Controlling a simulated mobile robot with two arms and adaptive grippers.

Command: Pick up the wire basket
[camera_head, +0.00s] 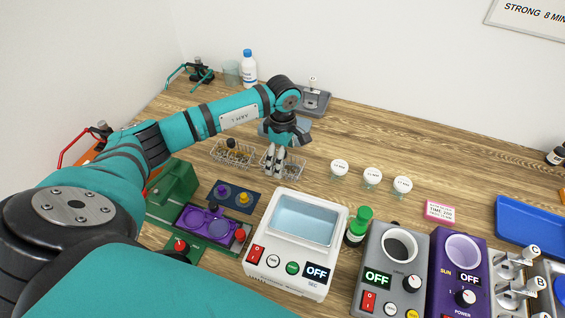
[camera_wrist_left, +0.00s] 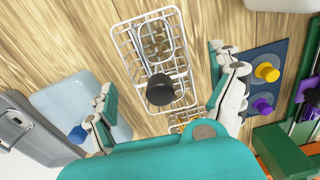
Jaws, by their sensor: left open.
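Two small wire baskets stand side by side on the wooden table. The right wire basket (camera_head: 296,169) is partly hidden behind my left gripper (camera_head: 276,162). In the left wrist view this wire basket (camera_wrist_left: 150,33) lies between the spread fingers of my left gripper (camera_wrist_left: 168,98), with a black knob (camera_wrist_left: 160,90) over its lower part. The fingers are open, apart from the basket in that view, one on each side. The left wire basket (camera_head: 218,151) holds a black-topped item and yellowish pieces; part of it (camera_wrist_left: 180,127) shows above my wrist. My right gripper is not in view.
A blue plate with knobs (camera_head: 230,205) and a white machine (camera_head: 262,266) stand in front. A pale blue tray (camera_wrist_left: 62,98) and a grey device (camera_wrist_left: 22,130) are behind. Several white-lidded jars (camera_head: 340,167) stand to the right, with bare table between.

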